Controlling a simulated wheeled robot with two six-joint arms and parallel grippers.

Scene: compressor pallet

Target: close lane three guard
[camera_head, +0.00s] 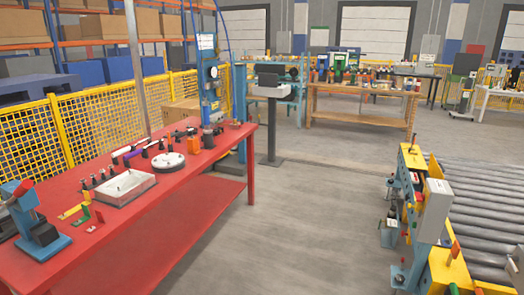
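I cannot pick out a guard marked as lane three. At the right, a roller conveyor (485,205) runs along a yellow and light-blue frame (412,158). A grey-white box (434,210) is mounted on this frame, and a small orange-red handle-like part (454,250) stands near its front end. Any lane numbers are too small to read, and the conveyor is cut off by the right edge. Neither of my grippers shows in the head view.
A red workbench (150,235) with several tools and a white tray (124,187) fills the left. Yellow mesh fencing (95,125) stands behind it. A grey pedestal (271,130) and a wooden bench (355,118) stand farther back. The grey floor (300,220) between workbench and conveyor is clear.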

